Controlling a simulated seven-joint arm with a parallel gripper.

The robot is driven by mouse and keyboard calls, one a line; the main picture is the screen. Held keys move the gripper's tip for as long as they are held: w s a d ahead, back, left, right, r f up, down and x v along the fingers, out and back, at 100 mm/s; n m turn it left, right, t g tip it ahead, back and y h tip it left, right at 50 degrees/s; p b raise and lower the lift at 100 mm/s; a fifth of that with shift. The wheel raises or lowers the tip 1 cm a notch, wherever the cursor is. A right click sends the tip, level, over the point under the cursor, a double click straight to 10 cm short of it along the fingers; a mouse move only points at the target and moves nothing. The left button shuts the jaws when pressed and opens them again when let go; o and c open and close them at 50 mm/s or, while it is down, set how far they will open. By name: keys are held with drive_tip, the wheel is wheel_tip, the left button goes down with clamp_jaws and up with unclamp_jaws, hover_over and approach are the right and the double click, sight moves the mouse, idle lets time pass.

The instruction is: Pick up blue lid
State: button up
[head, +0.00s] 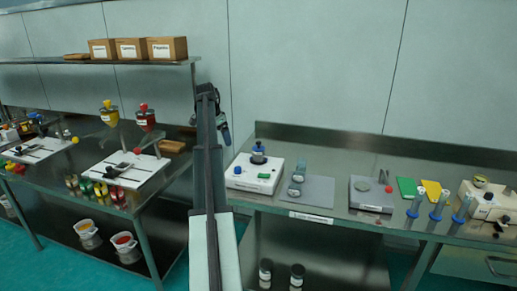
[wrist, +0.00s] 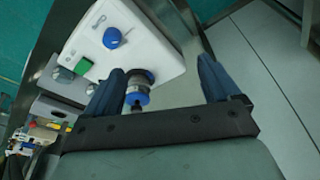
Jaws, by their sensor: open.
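The blue lid (head: 258,148) sits on top of a small dark-and-clear container on the white sieve machine (head: 240,180), on the right-hand bench. In the wrist view the blue lid (wrist: 140,97) shows close to the left finger, which partly overlaps the container. My gripper (head: 225,134) is in the air to the left of the lid and a little above it. In the wrist view my gripper (wrist: 160,66) has its two blue fingers wide apart, with nothing held between them.
The machine has a blue knob (wrist: 112,38) and a green button (wrist: 82,65). Right of it are round glass dishes (head: 296,180) on a grey mat (head: 318,192) and a scale (head: 372,204). The left bench holds red and yellow funnels (head: 146,122) on stands. A raised edge backs the right bench.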

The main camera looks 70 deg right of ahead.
sight(259, 142)
drive_tip(key=s+d+r+m, duration=0.3)
drive_tip(key=s+d+r, duration=0.4)
drive_tip(key=s, duration=0.4)
drive_tip(key=shift+g, duration=0.3)
drive_tip(key=x, duration=1.2)
drive_tip(key=shift+s+a+f, duration=0.15)
drive_tip(key=shift+s+a, duration=0.05)
drive_tip(key=shift+s, duration=0.1)
drive_tip(key=c, duration=1.1)
drive_tip(key=shift+c, duration=0.2)
